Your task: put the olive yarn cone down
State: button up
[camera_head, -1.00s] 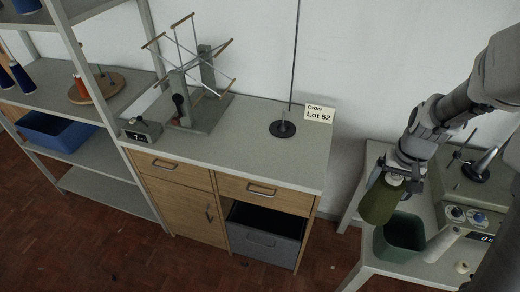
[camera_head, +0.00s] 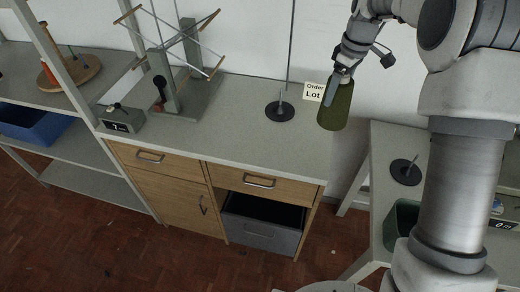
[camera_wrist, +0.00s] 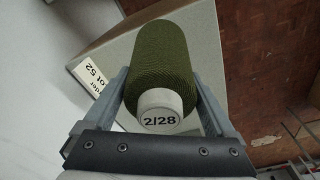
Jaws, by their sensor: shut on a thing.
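The olive yarn cone (camera_head: 337,108) is held upright in my gripper (camera_head: 342,80), near the right end of the wooden-fronted cabinet's grey top (camera_head: 230,120). In the wrist view the cone (camera_wrist: 162,55) sits between the two fingers (camera_wrist: 160,100), its pale end marked "2/28" toward the camera. From the head view I cannot tell exactly how high the cone is. A black round base with a short peg (camera_head: 280,110) stands on the top to the left of the cone. A card reading "Order Lot" (camera_head: 314,91) is partly covered by the cone.
A wooden yarn swift (camera_head: 175,70) and a small counter box (camera_head: 120,119) stand on the cabinet's left. A side table (camera_head: 385,150) at right holds another black peg base (camera_head: 405,171) and a green bin (camera_head: 400,218).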

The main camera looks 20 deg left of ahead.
jog(key=a+n, duration=0.1)
jog(key=w+a+n, duration=0.1)
jog(key=a+r, duration=0.1)
jog(key=shift+w+n+b, duration=0.35)
jog(key=shift+n+b, duration=0.05)
jog(key=s+a+f, duration=0.7)
jog(key=a+f, duration=0.1)
jog(key=f, duration=0.3)
jog(key=shift+s+a+p, duration=0.35)
jog(key=shift+s+a, duration=0.05)
